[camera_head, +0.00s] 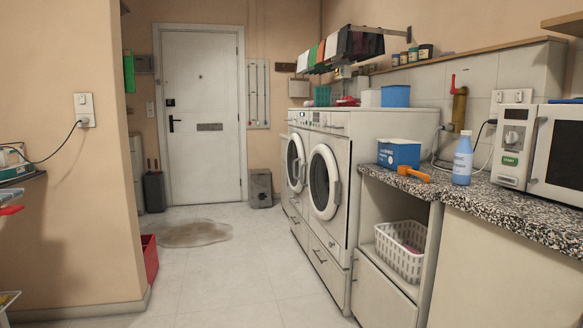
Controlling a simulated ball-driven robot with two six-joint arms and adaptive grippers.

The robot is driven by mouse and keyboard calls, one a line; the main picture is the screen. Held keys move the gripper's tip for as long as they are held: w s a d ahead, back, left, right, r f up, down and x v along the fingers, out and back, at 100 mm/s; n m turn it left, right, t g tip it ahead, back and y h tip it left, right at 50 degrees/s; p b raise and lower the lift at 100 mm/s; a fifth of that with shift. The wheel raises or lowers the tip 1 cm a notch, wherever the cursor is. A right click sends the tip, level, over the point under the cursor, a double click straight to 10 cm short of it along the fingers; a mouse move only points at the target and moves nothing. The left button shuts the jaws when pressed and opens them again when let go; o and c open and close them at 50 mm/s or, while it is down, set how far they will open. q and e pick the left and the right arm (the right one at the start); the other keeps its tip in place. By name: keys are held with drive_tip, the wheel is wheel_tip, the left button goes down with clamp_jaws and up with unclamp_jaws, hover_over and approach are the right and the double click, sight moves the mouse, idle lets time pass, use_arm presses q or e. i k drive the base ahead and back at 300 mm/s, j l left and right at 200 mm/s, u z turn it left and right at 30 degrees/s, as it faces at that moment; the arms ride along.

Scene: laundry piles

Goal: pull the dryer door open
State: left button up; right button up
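Two white front-loading machines stand side by side along the right wall. The nearer machine has a round glass door (322,182) in a pale ring, with a small handle on its right side. The farther machine has a similar round door (295,162). Both doors look shut. I cannot tell from their looks which machine is the dryer. Neither of my grippers is in view.
The tiled floor (240,270) before the machines is clear, apart from a puddle (195,233) farther back. A stone-topped counter (490,205) stands right of the machines, with a white basket (402,250) below. A red bin (149,260) stands left.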

sight(294, 137)
drive_tip(key=i+j+u, duration=0.3)
drive_tip(key=i, duration=0.3)
drive_tip(key=i+u, duration=0.25)
drive_tip(key=i, duration=2.85)
drive_tip(key=j+u, duration=0.05)
drive_tip(key=j, duration=0.05)
